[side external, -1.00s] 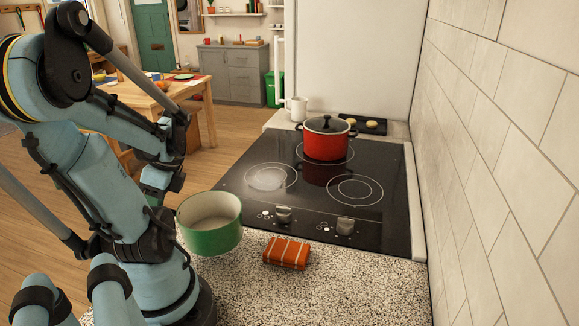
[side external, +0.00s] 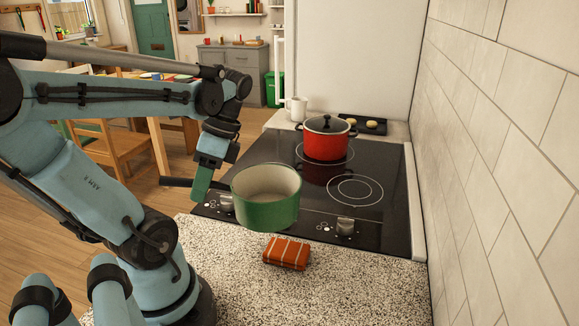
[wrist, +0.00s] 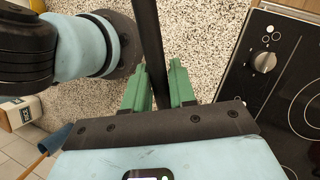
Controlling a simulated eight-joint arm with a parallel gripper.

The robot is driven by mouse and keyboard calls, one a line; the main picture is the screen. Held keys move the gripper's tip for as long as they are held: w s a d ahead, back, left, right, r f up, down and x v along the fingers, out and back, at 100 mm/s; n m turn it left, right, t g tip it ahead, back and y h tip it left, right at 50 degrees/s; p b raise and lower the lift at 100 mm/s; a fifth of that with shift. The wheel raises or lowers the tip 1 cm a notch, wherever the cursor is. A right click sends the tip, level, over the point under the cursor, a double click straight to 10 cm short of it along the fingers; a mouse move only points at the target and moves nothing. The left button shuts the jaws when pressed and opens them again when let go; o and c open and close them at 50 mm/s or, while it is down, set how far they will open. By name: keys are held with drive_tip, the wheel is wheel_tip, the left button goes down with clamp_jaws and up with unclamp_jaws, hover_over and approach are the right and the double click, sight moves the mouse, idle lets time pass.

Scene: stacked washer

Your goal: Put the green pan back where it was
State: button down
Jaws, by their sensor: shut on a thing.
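The green pan (side external: 268,214), cream inside, is in the air in the side view, over the front edge of the black cooktop (side external: 375,215). Its dark handle (side external: 176,182) points left. My gripper (side external: 203,182) is shut on the handle, left of the pan body. In the wrist view the dark handle (wrist: 151,50) runs between the green fingers of my gripper (wrist: 158,85); the pan body is out of that view. The pan hides the front left burner and part of the control area.
A red lidded pot (side external: 326,140) stands on the back burner. The front right burner (side external: 354,190) is clear. An orange-brown striped block (side external: 287,253) lies on the speckled counter (side external: 350,285). A white mug (side external: 297,107) and a dark tray (side external: 368,125) are behind. A tiled wall (side external: 500,150) bounds the right.

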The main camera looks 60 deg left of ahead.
sight(243, 176)
drive_tip(key=w+n+h, duration=0.1)
drive_tip(key=w+n, duration=0.1)
drive_tip(key=w, duration=0.1)
drive_tip(key=w+a+n+t+h, duration=0.1)
drive_tip(key=w+n, duration=0.2)
drive_tip(key=w+n+h, duration=0.1)
drive_tip(key=w+n, duration=0.2)
drive_tip(key=shift+w+a+r, duration=0.1)
drive_tip(key=shift+a, duration=0.3)
drive_tip(key=w+a+n+t+y, duration=0.2)
drive_tip(key=w+n+t, duration=0.7)
drive_tip(key=w+n, duration=1.45)
drive_tip(key=shift+w+a+f, duration=0.2)
drive_tip(key=shift+a+f, duration=2.55)
drive_tip(key=shift+a, duration=0.05)
drive_tip(key=shift+w+a+f, duration=0.2)
drive_tip(key=shift+a+f, duration=2.5)
drive_tip(key=shift+a, duration=0.1)
drive_tip(key=shift+f, duration=0.15)
drive_tip(key=c, duration=0.9)
unclamp_jaws()
